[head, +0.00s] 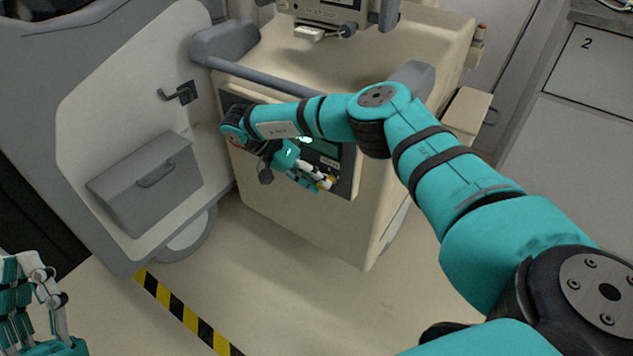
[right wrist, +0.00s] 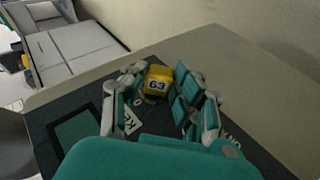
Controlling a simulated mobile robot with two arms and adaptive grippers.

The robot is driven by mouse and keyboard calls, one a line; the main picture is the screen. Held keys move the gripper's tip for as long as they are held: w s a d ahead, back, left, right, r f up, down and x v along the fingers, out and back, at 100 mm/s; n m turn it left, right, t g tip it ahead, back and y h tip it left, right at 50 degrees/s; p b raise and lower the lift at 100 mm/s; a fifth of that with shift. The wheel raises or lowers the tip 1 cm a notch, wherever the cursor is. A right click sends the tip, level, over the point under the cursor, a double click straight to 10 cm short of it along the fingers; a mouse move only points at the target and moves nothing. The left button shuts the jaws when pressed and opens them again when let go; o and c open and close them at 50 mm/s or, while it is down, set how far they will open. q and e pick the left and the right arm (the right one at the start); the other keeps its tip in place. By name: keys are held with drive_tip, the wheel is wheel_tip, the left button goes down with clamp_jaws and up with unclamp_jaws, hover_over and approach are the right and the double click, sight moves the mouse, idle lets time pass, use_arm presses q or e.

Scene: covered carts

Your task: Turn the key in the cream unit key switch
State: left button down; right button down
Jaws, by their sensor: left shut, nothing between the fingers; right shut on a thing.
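The cream unit (head: 300,222) stands in the middle of the head view, with a dark panel (head: 346,155) on its front. My right gripper (head: 325,181) is at the lower right part of this panel. In the right wrist view the yellow key (right wrist: 156,79), marked 63, sits between the fingers of my right gripper (right wrist: 157,88), which is shut on it. The key's shaft and most of the key switch are hidden. Its turn angle is hard to tell. My left gripper (head: 36,290) is shut and empty at the lower left, far from the unit.
A grey and white cart (head: 110,120) with a grey box (head: 147,182) stands left of the unit. A grey handle bar (head: 290,82) runs above the panel. Yellow-black tape (head: 185,312) marks the floor, which is clear in front of the unit.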

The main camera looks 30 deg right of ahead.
drive_tip(key=shift+d, duration=0.1)
drive_tip(key=shift+g+p, duration=0.3)
drive_tip(key=shift+p, duration=0.15)
use_arm(q)
drive_tip(key=w+f+g+y, duration=0.1)
drive_tip(key=w+f+g, duration=0.2)
drive_tip(key=f, duration=0.2)
drive_tip(key=shift+f+g+p, duration=0.15)
drive_tip(key=shift+g+p, duration=0.2)
drive_tip(key=shift+g, duration=0.05)
use_arm(e)
drive_tip(key=shift+g+h, duration=0.3)
drive_tip(key=c, duration=0.9)
unclamp_jaws()
drive_tip(key=shift+s+d, duration=0.1)
drive_tip(key=shift+c, duration=0.2)
use_arm(q)
drive_tip(key=shift+d, duration=0.1)
